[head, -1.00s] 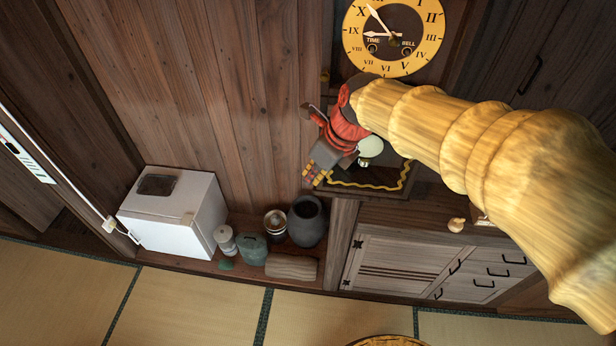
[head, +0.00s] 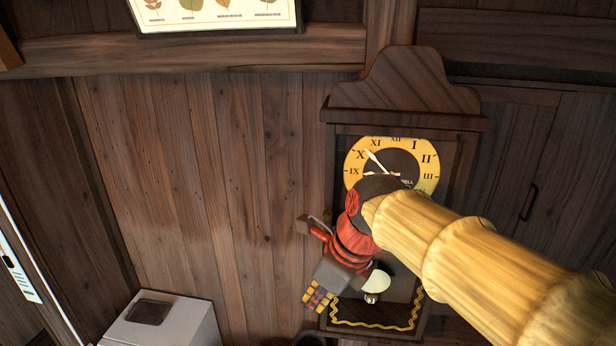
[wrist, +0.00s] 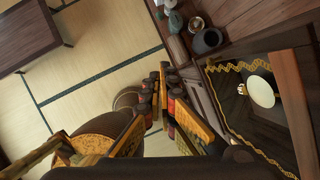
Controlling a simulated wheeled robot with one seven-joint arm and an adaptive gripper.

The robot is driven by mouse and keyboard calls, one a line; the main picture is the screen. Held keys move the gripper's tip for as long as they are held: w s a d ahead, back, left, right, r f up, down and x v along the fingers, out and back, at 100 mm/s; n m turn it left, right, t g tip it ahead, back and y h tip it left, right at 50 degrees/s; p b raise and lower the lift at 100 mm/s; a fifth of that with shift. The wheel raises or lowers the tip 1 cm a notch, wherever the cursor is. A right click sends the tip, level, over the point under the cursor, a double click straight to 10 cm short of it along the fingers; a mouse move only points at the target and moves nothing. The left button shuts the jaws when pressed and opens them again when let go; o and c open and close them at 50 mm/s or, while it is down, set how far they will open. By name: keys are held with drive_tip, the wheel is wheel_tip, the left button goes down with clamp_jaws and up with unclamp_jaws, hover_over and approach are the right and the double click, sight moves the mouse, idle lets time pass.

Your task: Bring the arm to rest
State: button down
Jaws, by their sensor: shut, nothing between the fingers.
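My gripper (head: 318,297) is at the end of my arm, in front of the wall clock, and points down and to the left in the head view. It is shut and holds nothing. In the wrist view my gripper (wrist: 160,97) shows with its fingers together above the tatami floor. My arm reaches in from the right in the head view and covers part of the clock.
The wooden clock (head: 405,92) is close behind my gripper; its pendulum (wrist: 262,92) shows in the wrist view. A white box (head: 165,322) stands lower left. A dark jar (wrist: 207,40) is by the wall. A low table (wrist: 35,40) stands on the tatami (wrist: 100,50).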

drive_tip(key=s+d+f+n+t+h+b, duration=0.1)
drive_tip(key=s+d+f+n+b, duration=0.4)
drive_tip(key=f+n+b, duration=0.3)
drive_tip(key=s+d+f+n+t+h+b, duration=0.1)
drive_tip(key=s+d+f+n+b, duration=0.3)
drive_tip(key=f+b, duration=0.8)
drive_tip(key=s+d+f+n+h+b, duration=0.1)
drive_tip(key=s+d+f+n+b, duration=0.4)
drive_tip(key=f, duration=1.1)
drive_tip(key=shift+s+d+n+t+b, duration=0.35)
drive_tip(key=shift+d+n+b, duration=1.4)
drive_tip(key=shift+n+b, duration=1.35)
drive_tip(key=shift+a+n+p, duration=0.1)
drive_tip(key=shift+n+p, duration=0.4)
drive_tip(key=shift+p, duration=0.1)
